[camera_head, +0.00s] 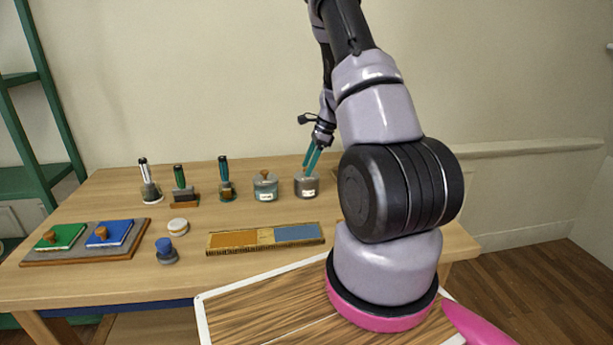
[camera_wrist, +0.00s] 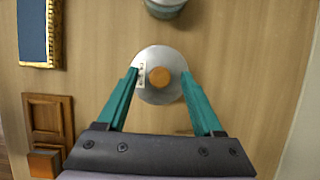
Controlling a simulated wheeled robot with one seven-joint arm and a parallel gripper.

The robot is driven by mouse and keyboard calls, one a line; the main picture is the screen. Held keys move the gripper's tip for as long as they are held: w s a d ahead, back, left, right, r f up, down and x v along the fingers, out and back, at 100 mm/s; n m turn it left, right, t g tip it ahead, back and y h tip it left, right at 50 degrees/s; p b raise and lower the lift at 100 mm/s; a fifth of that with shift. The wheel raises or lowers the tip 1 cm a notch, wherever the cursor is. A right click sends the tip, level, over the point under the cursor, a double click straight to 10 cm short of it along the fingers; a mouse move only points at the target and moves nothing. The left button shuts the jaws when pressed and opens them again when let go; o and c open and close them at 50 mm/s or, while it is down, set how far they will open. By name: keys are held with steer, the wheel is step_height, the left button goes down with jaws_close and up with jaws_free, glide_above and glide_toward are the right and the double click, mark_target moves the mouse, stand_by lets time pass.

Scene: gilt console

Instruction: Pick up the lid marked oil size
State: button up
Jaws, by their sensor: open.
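A grey jar (camera_head: 306,190) with a pale label stands at the right end of the back row on the table. In the wrist view its round grey lid (camera_wrist: 151,91) has a wooden knob (camera_wrist: 160,77). A blue-grey jar (camera_head: 265,191) with a pale label and wooden knob stands to its left, and is cut off at the top of the wrist view (camera_wrist: 165,9). The label words are too small to read, so I cannot tell which is oil size. My gripper (camera_wrist: 159,73) is open, its teal fingers either side of the grey lid's knob, apart from it.
Several brushes or tools in stands (camera_head: 226,190) are left of the jars. A gilt-edged orange and blue panel (camera_head: 232,240) lies in front. Green and blue blocks sit on a board (camera_head: 128,253) at left. A wooden object (camera_wrist: 49,117) is near the jar.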

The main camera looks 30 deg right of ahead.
steer(key=shift+f, duration=0.1)
steer(key=shift+c, duration=0.3)
jaws_close()
